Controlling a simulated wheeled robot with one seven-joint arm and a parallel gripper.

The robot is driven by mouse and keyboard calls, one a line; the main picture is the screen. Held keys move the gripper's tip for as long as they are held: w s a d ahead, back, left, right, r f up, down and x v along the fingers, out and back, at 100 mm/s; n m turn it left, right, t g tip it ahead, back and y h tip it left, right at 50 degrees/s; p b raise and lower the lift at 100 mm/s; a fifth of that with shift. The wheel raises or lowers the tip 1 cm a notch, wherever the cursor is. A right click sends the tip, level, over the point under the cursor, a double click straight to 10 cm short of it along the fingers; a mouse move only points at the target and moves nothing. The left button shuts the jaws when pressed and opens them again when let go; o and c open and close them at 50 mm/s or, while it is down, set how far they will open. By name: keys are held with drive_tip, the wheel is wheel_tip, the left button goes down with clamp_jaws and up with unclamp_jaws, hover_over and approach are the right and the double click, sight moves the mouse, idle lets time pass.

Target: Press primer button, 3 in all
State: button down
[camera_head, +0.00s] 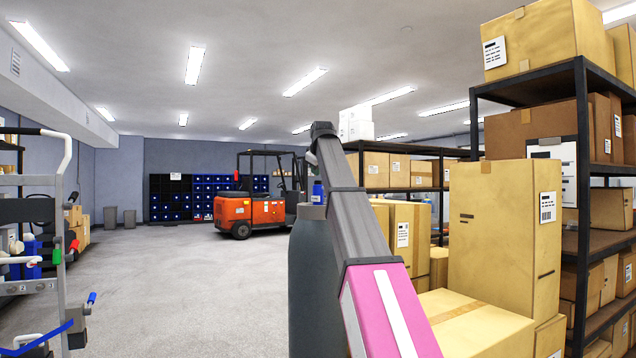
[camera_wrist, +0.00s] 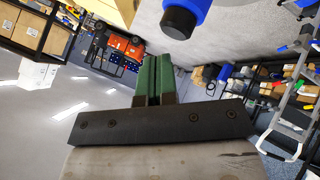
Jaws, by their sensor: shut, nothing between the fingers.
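My gripper (camera_wrist: 155,85) shows in the wrist view as two green fingers close together, shut, with nothing between them. A blue cylinder with a black round end (camera_wrist: 203,12) is at the top of the wrist view, cut off by the edge, to the right of the fingers and apart from them in the picture. I cannot tell whether it is part of my arm or a thing of the place. No primer button can be made out for certain in either view. In the head view my arm (camera_head: 352,215) rises across the middle, and my gripper cannot be made out.
Cardboard boxes (camera_head: 505,235) and a dark loaded shelf (camera_head: 584,190) stand close on the right. A grey cart (camera_head: 62,215) with hanging items is at the left. An orange forklift (camera_head: 240,208) is farther back. The floor (camera_head: 190,285) between is clear.

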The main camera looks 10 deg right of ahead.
drive_tip(key=shift+r, duration=2.45)
idle(0.8)
wheel_tip(320, 180, up, 4)
drive_tip(key=shift+f, duration=0.1)
drive_tip(key=shift+f, duration=0.1)
idle(0.3)
drive_tip(key=shift+f, duration=4.3)
drive_tip(key=shift+f, duration=0.15)
drive_tip(key=shift+f, duration=0.25)
